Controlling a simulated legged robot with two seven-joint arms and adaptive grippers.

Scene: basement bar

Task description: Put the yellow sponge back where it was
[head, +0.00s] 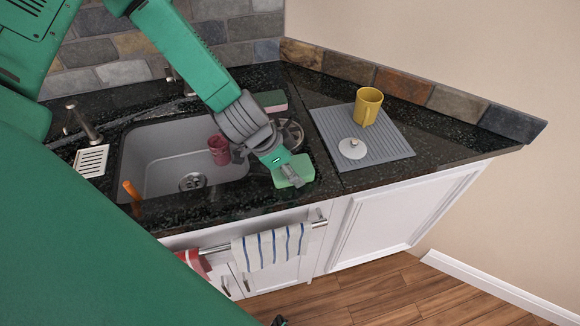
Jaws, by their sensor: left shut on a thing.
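My left gripper (290,178) points down at the counter just right of the sink and is shut on a light green block, which looks like a sponge (303,168). The sponge is at or just above the dark counter's front part; whether it touches is unclear. Only green faces of it show, no yellow. The gripper and wrist hide part of it. A second sponge (271,99), green on top with a pinkish side, lies behind the arm at the back of the counter. My right gripper is not recognisable in view.
The grey sink (165,150) holds a red cup (219,150). A round metal holder (292,134) stands close behind the gripper. To the right, a grey drying mat (385,150) bears a yellow mug (368,104) and white lid (352,148). A striped towel (272,247) hangs below.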

